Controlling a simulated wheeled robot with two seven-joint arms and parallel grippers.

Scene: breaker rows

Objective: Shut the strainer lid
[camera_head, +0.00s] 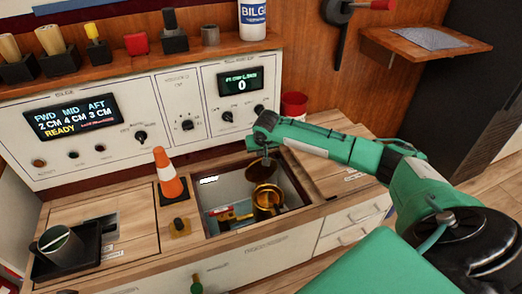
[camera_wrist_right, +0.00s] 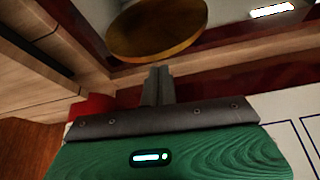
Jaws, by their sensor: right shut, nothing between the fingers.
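The brass strainer (camera_head: 267,200) sits in the open well in the counter. In the right wrist view a brassy round disc, which looks like the lid (camera_wrist_right: 158,30), lies just beyond the fingertips. My right gripper (camera_head: 266,160) reaches down into the well from the right, above and behind the strainer. Its fingers (camera_wrist_right: 158,85) are shut and empty; whether they touch the lid I cannot tell. My left gripper is not in view.
The well's wooden rim (camera_head: 252,234) surrounds the strainer. A red tool (camera_head: 222,213) lies in the well. An orange cone (camera_head: 170,178) stands left of it, and a red cup (camera_head: 294,104) behind. A black tray (camera_head: 67,257) with a mug is at the left.

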